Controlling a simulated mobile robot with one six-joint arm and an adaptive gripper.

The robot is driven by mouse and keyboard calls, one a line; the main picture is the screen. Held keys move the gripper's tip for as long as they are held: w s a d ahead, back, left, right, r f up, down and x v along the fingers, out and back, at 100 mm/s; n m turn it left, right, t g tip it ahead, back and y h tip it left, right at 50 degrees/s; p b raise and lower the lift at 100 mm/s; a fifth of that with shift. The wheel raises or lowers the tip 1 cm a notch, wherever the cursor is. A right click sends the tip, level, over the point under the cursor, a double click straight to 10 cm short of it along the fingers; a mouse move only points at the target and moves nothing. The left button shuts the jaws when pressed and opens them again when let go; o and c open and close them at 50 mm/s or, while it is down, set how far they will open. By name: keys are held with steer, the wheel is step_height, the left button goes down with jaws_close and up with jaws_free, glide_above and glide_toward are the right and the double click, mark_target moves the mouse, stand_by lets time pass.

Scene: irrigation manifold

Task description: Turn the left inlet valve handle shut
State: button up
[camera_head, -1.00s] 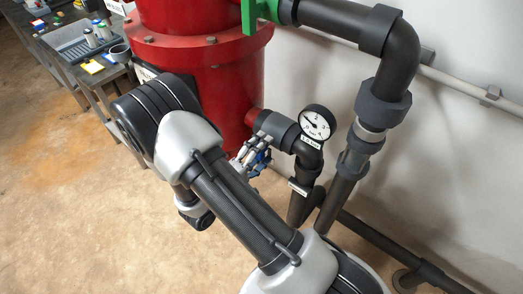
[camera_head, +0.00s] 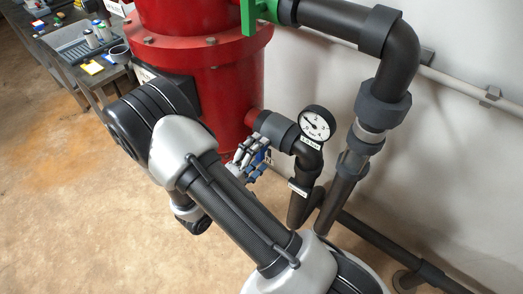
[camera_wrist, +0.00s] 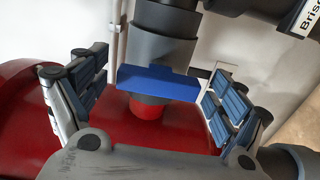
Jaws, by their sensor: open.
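A flat blue handle (camera_wrist: 158,84) sits across the grey pipe fitting (camera_wrist: 160,48) in the wrist view, above a short red stub. My gripper (camera_wrist: 155,92) is open, with one finger on each side of the handle. Gaps show between the handle's ends and the finger pads. In the head view my gripper (camera_head: 249,157) is at the grey horizontal fitting (camera_head: 276,129) beside the red tank. A bit of blue shows there, but I cannot tell handle from finger pads. My arm and fingers hide much of the valve in that view.
A pressure gauge (camera_head: 316,124) stands close to the right of my gripper. The red tank (camera_head: 205,85) is close behind it. Dark pipes (camera_head: 398,60) and a green handle (camera_head: 250,15) are above and right. Open floor (camera_head: 60,200) lies to the left.

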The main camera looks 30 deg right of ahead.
steer(key=v, duration=1.1)
steer(key=s+d+r+m+g+y, duration=0.5)
steer(key=s+r+g+y, duration=0.35)
steer(key=s+r, duration=0.3)
steer(key=s+a+r+n+t+y, duration=0.1)
steer(key=s+a+r+t+y, duration=0.2)
steer(key=a+r+t+y, duration=0.3)
steer(key=shift+s+a+r+t+y, duration=0.4)
steer(key=shift+r+y, duration=0.35)
steer(key=shift+y, duration=0.5)
steer(key=shift+w, duration=0.1)
